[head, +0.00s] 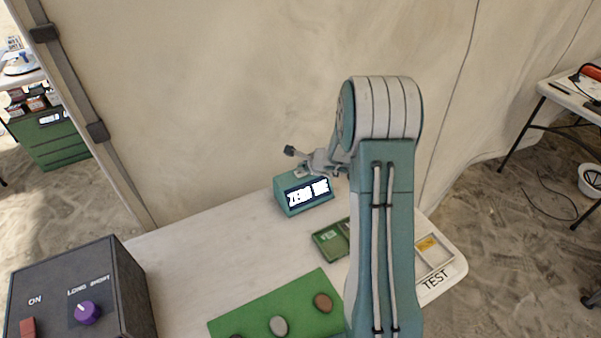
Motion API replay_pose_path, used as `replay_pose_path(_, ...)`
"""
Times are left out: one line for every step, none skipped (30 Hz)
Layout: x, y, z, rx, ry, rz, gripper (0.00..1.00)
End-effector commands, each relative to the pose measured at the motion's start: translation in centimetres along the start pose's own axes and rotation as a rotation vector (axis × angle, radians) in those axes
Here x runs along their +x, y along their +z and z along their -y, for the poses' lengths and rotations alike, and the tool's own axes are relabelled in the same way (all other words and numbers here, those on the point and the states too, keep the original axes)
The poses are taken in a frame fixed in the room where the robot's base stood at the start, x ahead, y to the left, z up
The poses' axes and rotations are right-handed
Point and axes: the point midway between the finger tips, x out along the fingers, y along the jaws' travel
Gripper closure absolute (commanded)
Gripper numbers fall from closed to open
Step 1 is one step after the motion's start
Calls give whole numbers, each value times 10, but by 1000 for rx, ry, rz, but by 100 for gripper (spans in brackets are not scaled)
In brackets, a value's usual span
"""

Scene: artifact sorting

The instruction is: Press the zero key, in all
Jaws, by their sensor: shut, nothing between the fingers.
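A teal box (287,203) with a lit display reading roughly "ZERO ME" (308,192) stands at the back edge of the pale table. A small pale part shows on its top, but I cannot make out whether it is the zero key. My gripper (291,151) is shut and empty, reaching out to the left from behind my arm. In the picture it lies just above the box's top. I cannot tell whether it touches the box. My arm hides the wrist and part of the table.
A green mat (250,316) with several round pieces lies at the front. A small green tray (323,243) and a tray marked "TEST" (445,266) flank my arm. A dark box with a purple knob (86,312) stands at left. The table left of the teal box is clear.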

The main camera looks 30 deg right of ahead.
Motion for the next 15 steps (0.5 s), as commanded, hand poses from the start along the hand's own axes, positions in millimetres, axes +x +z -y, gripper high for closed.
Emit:
replay_pose_path(0, 0, 0, 0, 0, 0, 100)
replay_pose_path(0, 0, 0, 0, 0, 0, 100)
replay_pose_path(0, 0, 0, 0, 0, 0, 100)
replay_pose_path(1, 0, 0, 0, 0, 0, 100)
replay_pose_path(1, -1, -1, 1, 0, 0, 100)
replay_pose_path(1, -1, -1, 1, 0, 0, 100)
replay_pose_path(2, -1, -1, 1, 0, 0, 100)
replay_pose_path(2, -1, -1, 1, 0, 0, 100)
replay_pose_path(2, -1, -1, 1, 0, 0, 100)
replay_pose_path(2, -2, -2, 1, 0, 0, 100)
replay_pose_path(2, -2, -2, 0, 0, 0, 100)
replay_pose_path(3, -2, -2, 0, 0, 0, 100)
replay_pose_path(3, -2, -2, 0, 0, 0, 100)
replay_pose_path(3, -2, -2, 0, 0, 0, 100)
replay_pose_path(3, -2, -2, 0, 0, 0, 100)
